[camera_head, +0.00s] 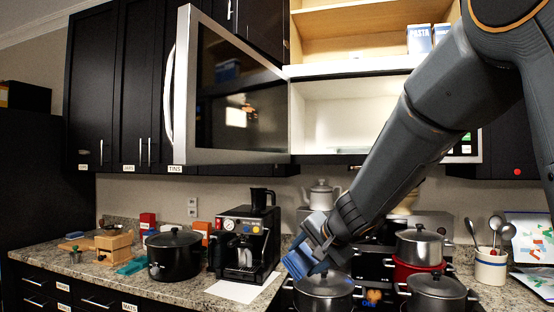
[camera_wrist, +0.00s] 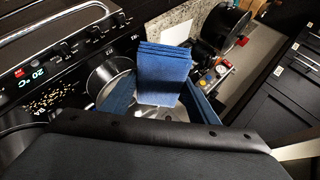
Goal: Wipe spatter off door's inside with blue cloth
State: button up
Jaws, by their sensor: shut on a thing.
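The microwave door (camera_head: 186,150) stands open at upper left, its dark glass inner face toward me and its handle at the left edge. A pale patch and small marks show on the glass; I cannot tell spatter from reflection. My gripper (camera_head: 318,256) is low over the stove, below and right of the door and apart from it. It is shut on the folded blue cloth (camera_head: 299,262). In the wrist view the layered cloth (camera_wrist: 163,75) stands out between the blue fingers of my gripper (camera_wrist: 160,103).
Lidded pots, including a steel pot (camera_head: 325,287) right under my gripper, crowd the stove. A coffee machine (camera_head: 246,245) and black pot (camera_head: 174,255) stand left on the counter. A white kettle (camera_head: 321,194) is behind. Air below the door is open above the coffee machine.

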aim_at(259, 113)
jog(key=s+a+r+m+t+y, duration=0.15)
jog(key=a+r+y, duration=0.25)
jog(key=r, duration=1.6)
jog(key=w+a+r+n+t+y, duration=0.1)
jog(key=a+r+t+y, duration=0.25)
jog(key=r, duration=1.75)
jog(key=shift+m, duration=0.25)
jog(key=a, duration=0.1)
jog(key=w+a+p, duration=0.1)
jog(key=a, duration=0.1)
jog(key=w+a+p, duration=0.1)
jog(key=a, duration=0.1)
jog(key=shift+w+a, duration=0.15)
jog(key=shift+a, duration=0.05)
jog(key=shift+w+a+f, duration=0.1)
jog(key=shift+w+a, duration=0.4)
jog(key=shift+a, duration=0.35)
